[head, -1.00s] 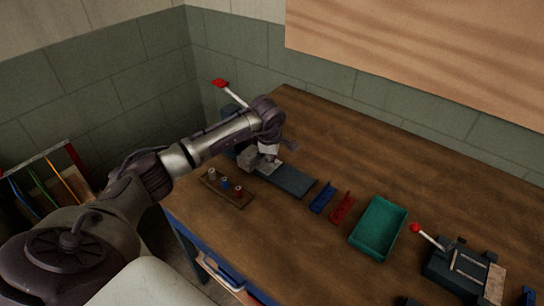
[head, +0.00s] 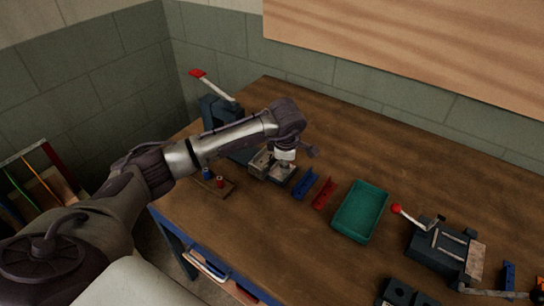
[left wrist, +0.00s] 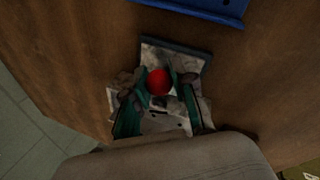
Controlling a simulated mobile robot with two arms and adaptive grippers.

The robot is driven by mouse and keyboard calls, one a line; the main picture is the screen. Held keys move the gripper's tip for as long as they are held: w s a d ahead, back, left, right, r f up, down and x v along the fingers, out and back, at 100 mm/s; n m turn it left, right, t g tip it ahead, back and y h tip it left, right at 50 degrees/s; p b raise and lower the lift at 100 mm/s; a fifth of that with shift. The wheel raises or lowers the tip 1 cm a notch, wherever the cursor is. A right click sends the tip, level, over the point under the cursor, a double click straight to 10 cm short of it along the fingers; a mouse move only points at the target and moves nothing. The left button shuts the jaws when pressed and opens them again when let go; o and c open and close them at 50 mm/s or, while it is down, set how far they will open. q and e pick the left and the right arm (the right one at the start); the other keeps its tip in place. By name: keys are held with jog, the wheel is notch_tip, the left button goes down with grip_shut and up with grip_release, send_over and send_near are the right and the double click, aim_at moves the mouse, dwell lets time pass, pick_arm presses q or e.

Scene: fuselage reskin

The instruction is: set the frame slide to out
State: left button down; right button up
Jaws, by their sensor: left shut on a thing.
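The frame slide (head: 262,167), a grey metal block, sits at the right, near end of its dark bed, which runs out from a blue-grey machine (head: 216,112). It also shows in the left wrist view, with a red round knob (left wrist: 159,81) on it. My left gripper (head: 284,166) points down over the slide and hides part of it. In the left wrist view my left gripper (left wrist: 160,88) is shut on the knob, with a teal-padded finger on each side. My right gripper is not in view.
A blue block (head: 305,184) and a red block (head: 324,193) lie just right of the slide. Then come a green tray (head: 338,226) and a red-knobbed lever fixture (head: 436,250). A small peg board (head: 226,190) lies in front. The back of the table is clear.

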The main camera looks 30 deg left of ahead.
pick_arm(q)
jog(key=shift+d, duration=0.25)
jog(key=c, duration=0.9)
grip_release()
jog(key=shift+d, duration=0.1)
jog(key=shift+c, duration=0.2)
jog(key=v, duration=1.2)
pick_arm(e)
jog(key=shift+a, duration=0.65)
